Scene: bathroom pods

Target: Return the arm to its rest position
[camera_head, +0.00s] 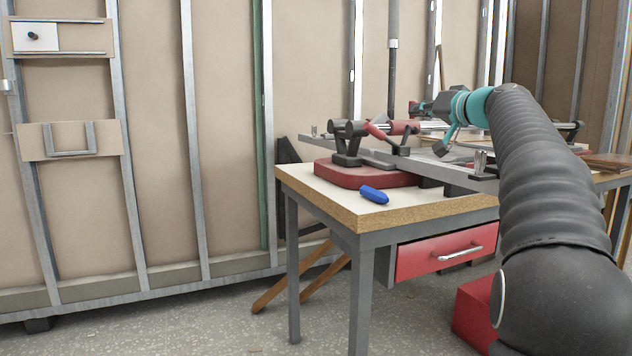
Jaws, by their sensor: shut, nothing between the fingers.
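My arm reaches from the lower right up and away over the workbench (330,200). Its black ribbed sleeve fills the right side, with teal joints at the far end.
A machine with a red base (366,176) and a long metal rail stands on the bench. A blue object (374,194) lies near the bench's front edge. A red drawer (438,254) is below. A framed wall (225,130) stands behind; floor at lower left is clear.

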